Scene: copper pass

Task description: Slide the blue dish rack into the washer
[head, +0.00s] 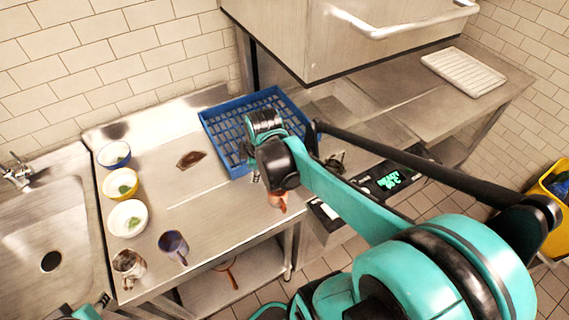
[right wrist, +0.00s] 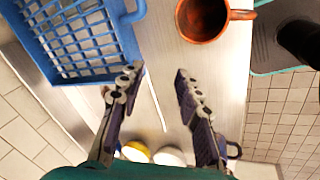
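The blue dish rack (head: 213,142) lies flat on the steel counter left of the washer, its right part hidden behind my right arm. The washer is a steel hood (head: 330,45) with a bar handle, raised above a steel bed, with a lit green display. In the right wrist view my right gripper (right wrist: 158,82) is open and empty, and the rack (right wrist: 126,40) is at upper left, just beyond one finger. I cannot tell whether they touch. At the head view's lower left, a small teal and dark piece looks like my left gripper (head: 103,300); its opening cannot be made out.
A brown mug (head: 277,201) stands near the counter's front edge; it also shows in the right wrist view (right wrist: 203,16). Several bowls and cups line the left counter by the sink (head: 30,225). A white rack (head: 463,72) lies right of the washer.

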